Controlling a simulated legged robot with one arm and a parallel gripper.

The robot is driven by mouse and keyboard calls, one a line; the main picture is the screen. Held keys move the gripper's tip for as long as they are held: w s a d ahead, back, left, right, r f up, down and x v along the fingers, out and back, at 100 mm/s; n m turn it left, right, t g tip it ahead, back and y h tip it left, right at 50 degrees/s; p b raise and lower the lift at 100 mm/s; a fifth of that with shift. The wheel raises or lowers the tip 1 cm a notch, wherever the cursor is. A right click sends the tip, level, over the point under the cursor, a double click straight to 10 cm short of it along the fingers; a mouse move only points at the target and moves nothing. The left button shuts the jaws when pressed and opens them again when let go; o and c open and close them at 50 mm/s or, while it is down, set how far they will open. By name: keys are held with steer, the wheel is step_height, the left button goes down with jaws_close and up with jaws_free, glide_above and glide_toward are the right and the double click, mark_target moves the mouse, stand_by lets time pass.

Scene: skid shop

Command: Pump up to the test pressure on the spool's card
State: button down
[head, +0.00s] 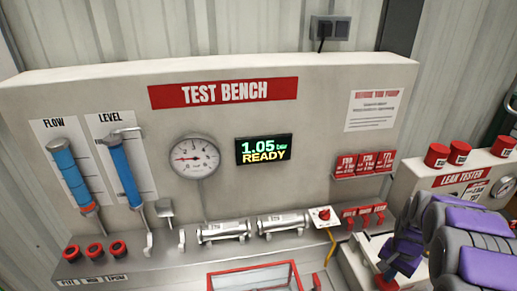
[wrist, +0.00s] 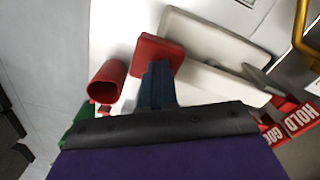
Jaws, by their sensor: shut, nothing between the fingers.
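The display (head: 264,149) on the test bench reads 1.05, with what looks like "bar", and READY. The round gauge (head: 195,158) has its needle pointing left. Two metal spools (head: 224,231) (head: 283,224) lie in a row on the bench ledge. Several small cards (head: 362,162) stand in a red rack; their print is too small to read surely. My gripper (head: 402,250) is low at the right, over a white unit (head: 364,250). In the wrist view my gripper (wrist: 158,85) is shut, its tip beside a red block (wrist: 160,52); contact is unclear.
A red knob (head: 323,214) on a white box has a yellow hose. Small red tags hang beside it. A red-edged tray (head: 253,277) is in front. The leak tester (head: 465,180) with red cups is at right. A red hollow part (wrist: 106,80) is close to my gripper.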

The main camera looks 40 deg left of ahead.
steer(key=shift+f, duration=0.9)
steer(key=shift+r, duration=0.15)
steer(key=shift+r+p, duration=0.85)
steer(key=shift+r, duration=2.05)
steer(key=shift+f+b, duration=0.3)
steer(key=shift+f, duration=2.7)
